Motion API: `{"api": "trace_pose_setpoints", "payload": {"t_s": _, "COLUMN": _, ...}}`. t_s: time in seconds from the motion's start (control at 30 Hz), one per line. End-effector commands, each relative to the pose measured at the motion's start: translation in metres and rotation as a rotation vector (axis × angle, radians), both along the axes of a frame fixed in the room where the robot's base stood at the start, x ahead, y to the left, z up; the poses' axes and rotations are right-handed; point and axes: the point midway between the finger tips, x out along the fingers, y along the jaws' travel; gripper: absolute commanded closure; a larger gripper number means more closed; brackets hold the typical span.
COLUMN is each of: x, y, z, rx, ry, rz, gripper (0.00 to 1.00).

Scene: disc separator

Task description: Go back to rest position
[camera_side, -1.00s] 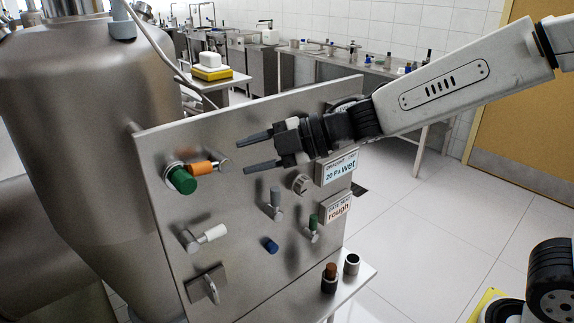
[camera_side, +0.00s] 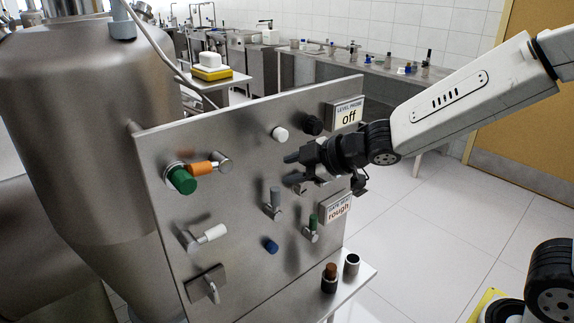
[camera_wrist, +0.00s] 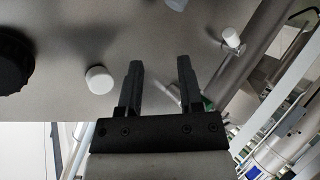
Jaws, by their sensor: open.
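My gripper (camera_side: 290,168) is open and empty in front of the upright metal panel (camera_side: 240,130), at its right half. In the side view its fingers point left, with a gap between them; it covers part of the panel behind, including most of a knob. In the wrist view my gripper (camera_wrist: 160,64) shows two dark parallel fingers with nothing between them. A white knob (camera_wrist: 99,79) is left of the fingers and a black knob (camera_wrist: 14,60) is farther left. I cannot tell the exact distance from the fingers to the panel.
The panel carries a green knob (camera_side: 182,180), an orange-handled valve (camera_side: 201,168), a white lever (camera_side: 215,232), a grey lever (camera_side: 276,196) and a blue button (camera_side: 271,245). Signs read "off" (camera_side: 348,116) and "rough" (camera_side: 339,209). A steel vessel (camera_side: 85,130) stands left; open floor (camera_side: 430,240) lies right.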

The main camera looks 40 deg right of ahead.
Motion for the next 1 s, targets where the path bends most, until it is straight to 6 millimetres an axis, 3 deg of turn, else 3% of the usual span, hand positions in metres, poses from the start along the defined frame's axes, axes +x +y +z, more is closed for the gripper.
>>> {"api": "trace_pose_setpoints", "payload": {"t_s": 0.2, "x": -0.029, "y": -0.053, "z": -0.055, "rx": 0.078, "ry": 0.267, "rz": -0.348, "gripper": 0.54}}
{"api": "trace_pose_setpoints", "payload": {"t_s": 0.5, "x": -0.103, "y": -0.092, "z": -0.119, "rx": 0.208, "ry": 0.661, "rz": -0.766, "gripper": 0.54}}
{"api": "trace_pose_setpoints", "payload": {"t_s": 0.73, "x": -0.143, "y": -0.095, "z": -0.139, "rx": 0.277, "ry": 0.849, "rz": -0.93, "gripper": 0.54}}
{"api": "trace_pose_setpoints", "payload": {"t_s": 1.0, "x": -0.15, "y": -0.094, "z": -0.142, "rx": 0.29, "ry": 0.881, "rz": -0.957, "gripper": 0.54}}
